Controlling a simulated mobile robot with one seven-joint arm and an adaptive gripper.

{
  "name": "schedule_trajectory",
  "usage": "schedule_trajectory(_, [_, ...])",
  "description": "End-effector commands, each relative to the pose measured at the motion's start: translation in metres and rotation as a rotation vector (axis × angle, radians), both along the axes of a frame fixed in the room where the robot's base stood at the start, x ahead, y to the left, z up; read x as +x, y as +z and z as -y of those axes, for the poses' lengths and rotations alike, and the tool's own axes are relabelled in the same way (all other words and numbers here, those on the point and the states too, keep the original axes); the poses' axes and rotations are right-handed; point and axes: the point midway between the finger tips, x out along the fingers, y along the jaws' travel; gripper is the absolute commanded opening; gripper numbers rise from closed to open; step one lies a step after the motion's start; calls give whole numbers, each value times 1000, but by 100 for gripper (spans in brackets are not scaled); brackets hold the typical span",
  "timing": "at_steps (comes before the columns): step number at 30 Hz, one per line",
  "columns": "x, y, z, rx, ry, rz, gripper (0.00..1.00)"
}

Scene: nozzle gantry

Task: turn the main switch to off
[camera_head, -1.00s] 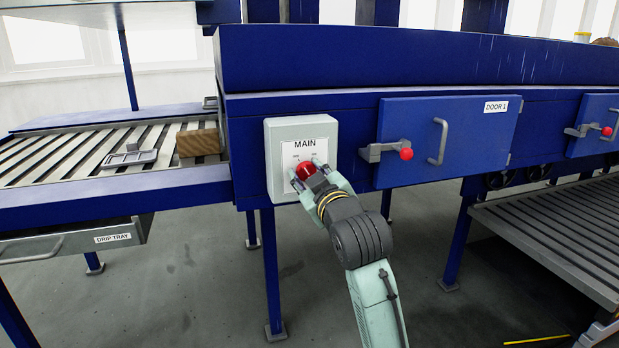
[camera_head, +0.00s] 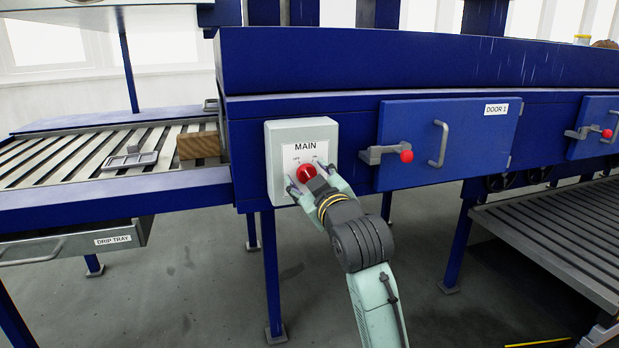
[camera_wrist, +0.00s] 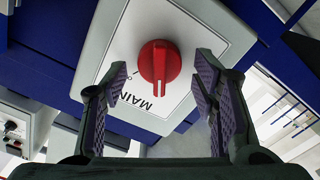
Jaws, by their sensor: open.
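The main switch is a red rotary knob (camera_head: 306,173) on a pale grey box marked MAIN (camera_head: 279,132), fixed to the blue machine. Small position labels sit above the knob; which one it points at I cannot tell. In the wrist view the knob (camera_wrist: 160,62) is in clear sight, its raised grip running up and down the picture. My gripper (camera_head: 309,179) is in front of the knob. Its fingers (camera_wrist: 162,78) are open, one on each side of the knob with a gap to both, and hold nothing.
To the right is the DOOR 1 panel (camera_head: 475,145) with a red-tipped latch (camera_head: 388,153) and a grey handle (camera_head: 438,142). At left, a slatted conveyor (camera_head: 60,160) carries a brown block (camera_head: 198,146), with a drip tray (camera_head: 75,240) below. Open floor lies under the box.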

Motion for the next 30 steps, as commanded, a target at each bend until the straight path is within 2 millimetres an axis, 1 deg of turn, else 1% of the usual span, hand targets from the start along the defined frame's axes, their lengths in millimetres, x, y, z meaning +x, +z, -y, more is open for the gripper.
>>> schedule_trajectory(2, [-6, 0, 3, 0, -2, 1, 54])
schedule_trajectory(5, [-21, 1, 8, 2, -2, 3, 54])
schedule_trajectory(12, [-70, 1, 24, 1, -2, 4, 54])
schedule_trajectory(15, [-88, 0, 29, 0, -3, 1, 54])
schedule_trajectory(18, [-101, 0, 34, 2, -1, 1, 54])
schedule_trajectory(23, [-112, 0, 37, 0, -2, 1, 54])
schedule_trajectory(30, [-113, 0, 37, 0, 0, 0, 54])
